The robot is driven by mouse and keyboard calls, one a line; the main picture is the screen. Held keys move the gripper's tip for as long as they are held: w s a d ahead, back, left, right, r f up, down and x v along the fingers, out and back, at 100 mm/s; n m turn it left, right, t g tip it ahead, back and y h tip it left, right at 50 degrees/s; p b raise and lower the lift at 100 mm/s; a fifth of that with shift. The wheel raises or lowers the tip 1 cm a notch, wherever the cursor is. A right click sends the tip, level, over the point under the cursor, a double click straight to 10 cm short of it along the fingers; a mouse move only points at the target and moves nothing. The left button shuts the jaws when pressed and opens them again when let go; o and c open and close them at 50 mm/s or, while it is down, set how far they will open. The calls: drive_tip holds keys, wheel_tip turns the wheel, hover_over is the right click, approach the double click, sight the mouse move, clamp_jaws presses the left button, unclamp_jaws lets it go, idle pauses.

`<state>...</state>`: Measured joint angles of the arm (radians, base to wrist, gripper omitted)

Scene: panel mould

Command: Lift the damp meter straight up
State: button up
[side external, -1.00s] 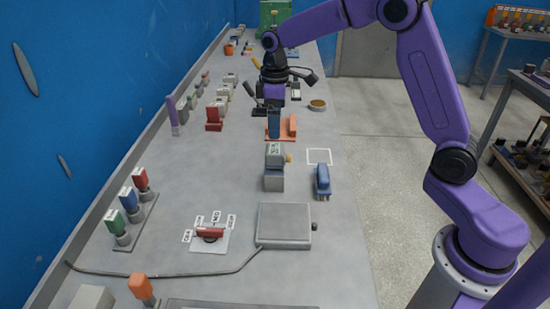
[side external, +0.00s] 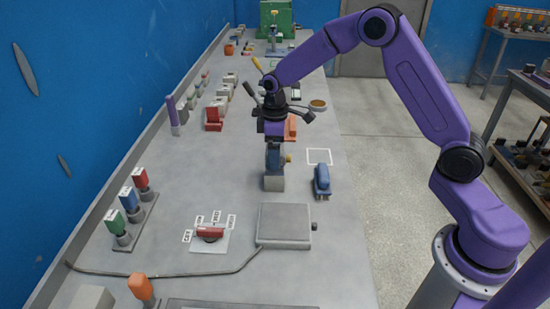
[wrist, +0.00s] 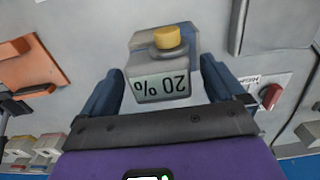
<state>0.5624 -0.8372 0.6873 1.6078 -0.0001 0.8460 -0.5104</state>
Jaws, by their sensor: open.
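In the wrist view the meter (wrist: 162,85) sits between the two blue fingers of my gripper (wrist: 165,92), which are open with a gap visible on each side. Contact between fingers and meter cannot be seen.
A blue-handled brush (side external: 322,181) lies to the right, beside a white square outline (side external: 319,156) on the bench. A grey flat scale-like box (side external: 284,225) stands in front. An orange block (side external: 291,127) is behind. The bench left of the meter is clear.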

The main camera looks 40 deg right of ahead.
drive_tip(key=shift+r, duration=0.1)
drive_tip(key=c, duration=1.5)
